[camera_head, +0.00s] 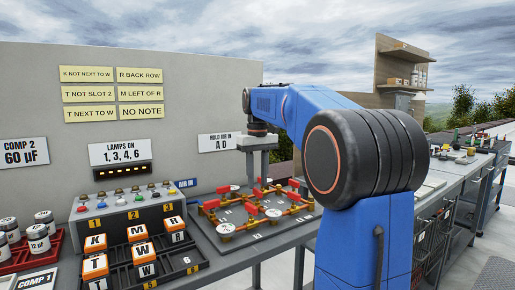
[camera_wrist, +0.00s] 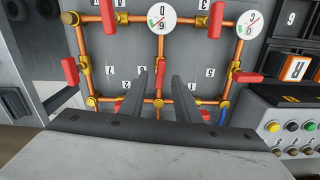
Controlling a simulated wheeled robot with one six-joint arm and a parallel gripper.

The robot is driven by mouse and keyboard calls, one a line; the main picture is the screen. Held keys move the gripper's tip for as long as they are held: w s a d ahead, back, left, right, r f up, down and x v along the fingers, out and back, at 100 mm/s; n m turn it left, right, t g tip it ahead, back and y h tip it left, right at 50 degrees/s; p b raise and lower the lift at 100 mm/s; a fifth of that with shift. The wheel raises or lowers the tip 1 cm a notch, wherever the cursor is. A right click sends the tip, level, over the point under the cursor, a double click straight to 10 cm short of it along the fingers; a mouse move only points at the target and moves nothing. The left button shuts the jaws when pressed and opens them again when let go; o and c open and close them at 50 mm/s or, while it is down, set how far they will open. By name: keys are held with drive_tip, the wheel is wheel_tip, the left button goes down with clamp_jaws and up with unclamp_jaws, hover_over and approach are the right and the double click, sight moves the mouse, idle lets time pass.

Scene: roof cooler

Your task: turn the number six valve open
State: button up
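The valve board (camera_head: 222,240) carries copper pipes, yellow fittings and several red valve handles. In the wrist view it appears upside down. My gripper (camera_wrist: 161,76) shows as two dark fingers set apart, with nothing clearly held. Another red handle (camera_wrist: 160,78) shows between the fingertips; I cannot tell if they touch it. In the head view my gripper (camera_head: 265,180) points down over the board, its fingers partly hidden.
A lamp box (camera_head: 125,205) and a rack of lettered blocks (camera_head: 190,262) stand left of the board. White-topped jars (camera_head: 40,238) are farther left. A grey wall (camera_head: 200,95) rises behind. A workbench (camera_head: 455,180) extends at right.

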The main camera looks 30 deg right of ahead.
sight(257, 189)
wheel_tip(257, 189, up, 15)
drive_tip(key=shift+f, duration=0.2)
idle(0.6)
drive_tip(key=s+a+f+t, duration=0.2)
drive_tip(key=s+a+f, duration=0.9)
drive_tip(key=s+f, duration=0.35)
drive_tip(key=s+a+f+t, duration=0.1)
drive_tip(key=s+a+f, duration=0.1)
drive_tip(key=s+f, duration=0.6)
drive_tip(key=s+a+f+n+t, duration=0.1)
drive_tip(key=s+a+f, duration=0.1)
drive_tip(key=s+f, duration=0.6)
wheel_tip(257, 189, down, 7)
drive_tip(key=shift+a+r+t, duration=0.1)
drive_tip(key=shift+a+t, duration=0.25)
drive_tip(key=shift+t, duration=0.05)
drive_tip(key=shift+s, duration=0.1)
